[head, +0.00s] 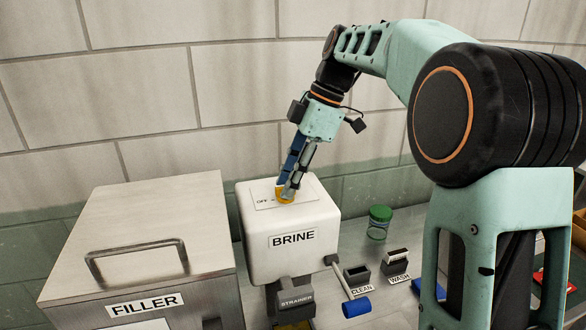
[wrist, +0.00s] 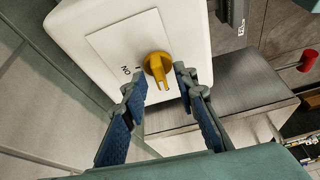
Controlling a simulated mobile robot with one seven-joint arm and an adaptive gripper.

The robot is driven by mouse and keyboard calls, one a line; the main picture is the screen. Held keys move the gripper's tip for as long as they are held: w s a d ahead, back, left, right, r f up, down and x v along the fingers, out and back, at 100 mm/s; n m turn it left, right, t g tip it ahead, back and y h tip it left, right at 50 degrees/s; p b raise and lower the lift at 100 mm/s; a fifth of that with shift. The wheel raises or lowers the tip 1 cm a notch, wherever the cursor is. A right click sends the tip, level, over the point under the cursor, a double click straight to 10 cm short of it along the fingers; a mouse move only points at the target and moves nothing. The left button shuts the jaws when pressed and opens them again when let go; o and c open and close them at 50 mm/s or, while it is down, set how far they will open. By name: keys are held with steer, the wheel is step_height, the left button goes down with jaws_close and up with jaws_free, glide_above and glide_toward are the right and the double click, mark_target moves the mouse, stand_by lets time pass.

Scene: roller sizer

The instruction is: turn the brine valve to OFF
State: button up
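The brine valve is a yellow knob (head: 284,194) on a white plate on top of the white BRINE box (head: 290,238). In the wrist view the knob (wrist: 155,65) has a narrow handle pointing toward the bottom of the picture. In the head view the word OFF (head: 262,202) is on the plate left of the knob.
A steel FILLER bin (head: 140,240) with a lid handle stands close on the left. A lever with a blue grip (head: 356,307) and the STRAINER part (head: 296,298) stick out at the box's front.

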steer(key=s+v, duration=0.1)
steer(key=v, duration=1)
steer(key=shift+w+d+r, duration=0.2)
steer(key=shift+w+r, duration=0.2)
steer(key=shift+w, duration=0.1)
steer(key=shift+f, duration=0.1)
